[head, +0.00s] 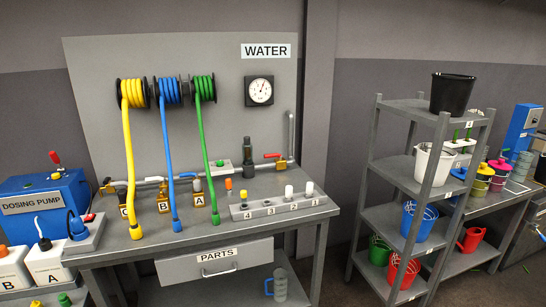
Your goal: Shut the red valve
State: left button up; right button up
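A valve with a red handle (272,156) sits on the grey pipe at the back right of the water bench, below the round gauge (259,91). The handle lies roughly level, along the pipe. Neither of my grippers is in view.
Yellow (129,160), blue (168,165) and green (207,150) hoses hang from reels in front of the pipe. A dark upright cylinder (248,152) stands left of the red valve. A numbered grey block (278,206) sits near the bench front. A shelf rack (440,130) stands right.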

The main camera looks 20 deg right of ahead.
aim_at(271, 156)
jog(key=z, duration=0.75)
jog(key=i, duration=1.35)
jog(key=u, duration=0.25)
